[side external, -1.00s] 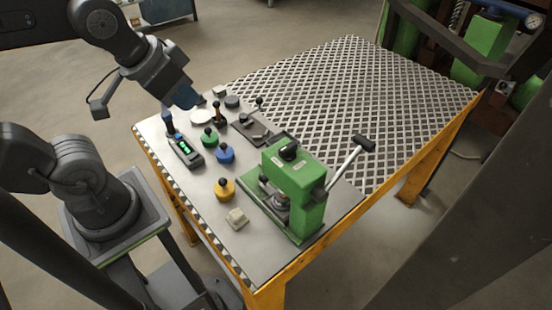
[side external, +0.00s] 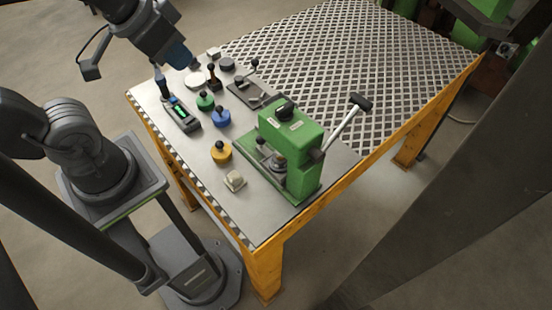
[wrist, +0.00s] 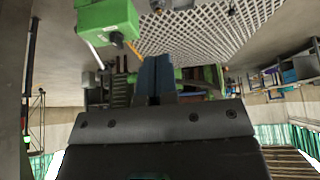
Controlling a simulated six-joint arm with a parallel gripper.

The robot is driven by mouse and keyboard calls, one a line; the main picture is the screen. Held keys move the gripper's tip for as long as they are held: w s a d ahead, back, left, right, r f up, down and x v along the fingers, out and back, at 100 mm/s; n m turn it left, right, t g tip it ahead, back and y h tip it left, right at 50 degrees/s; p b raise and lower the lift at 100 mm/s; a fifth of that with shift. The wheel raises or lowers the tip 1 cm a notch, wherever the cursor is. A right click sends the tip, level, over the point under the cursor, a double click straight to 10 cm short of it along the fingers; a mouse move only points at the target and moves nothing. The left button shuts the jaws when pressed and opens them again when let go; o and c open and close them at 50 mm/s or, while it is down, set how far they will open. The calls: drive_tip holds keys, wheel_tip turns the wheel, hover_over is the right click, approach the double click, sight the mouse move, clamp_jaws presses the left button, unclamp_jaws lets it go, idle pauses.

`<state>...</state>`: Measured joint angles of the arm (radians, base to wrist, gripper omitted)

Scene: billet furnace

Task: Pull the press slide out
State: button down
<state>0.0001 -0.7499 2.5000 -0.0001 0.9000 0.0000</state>
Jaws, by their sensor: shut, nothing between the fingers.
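The green press (side external: 290,135) stands at the front right corner of the steel table plate, and its green body also shows at the upper left of the wrist view (wrist: 108,18). A small metal slide part (side external: 268,156) shows low in the press opening; how far it sits in or out I cannot tell. The press lever (side external: 345,118) slants up to the right with a black grip. My gripper (side external: 184,60) is above the far left part of the table, well apart from the press. Its blue fingers (wrist: 155,74) are together and empty.
The grating (side external: 340,60) at the back is clear.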

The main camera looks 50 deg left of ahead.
drive_tip(key=c, duration=1.8)
unclamp_jaws()
drive_tip(key=shift+o, duration=0.6)
drive_tip(key=shift+a, duration=0.15)
drive_tip(key=o, duration=0.6)
drive_tip(key=w+a+f+t+y, duration=0.2)
drive_tip(key=w+a+y, duration=0.1)
drive_tip(key=w+a, duration=0.1)
drive_tip(key=shift+w+a+f+y, duration=0.25)
drive_tip(key=shift+w+a+y, duration=0.05)
drive_tip(key=shift+a, duration=0.1)
drive_tip(key=shift+o, duration=1.1)
drive_tip(key=w+m+t, duration=0.1)
drive_tip(key=w+f, duration=0.1)
drive_tip(key=w, duration=0.1)
drive_tip(key=w+m+t, duration=0.1)
drive_tip(key=shift+w+a+f+m+t, duration=0.2)
drive_tip(key=shift+a+m+t, duration=0.1)
drive_tip(key=shift+a, duration=0.1)
drive_tip(key=m+g+h, duration=0.6)
drive_tip(key=m, duration=0.3)
hover_over(259, 137)
drive_tip(key=s+a, duration=0.3)
drive_tip(key=s, duration=0.2)
wheel_tip(259, 137, down, 12)
drive_tip(key=shift+x, duration=6.8)
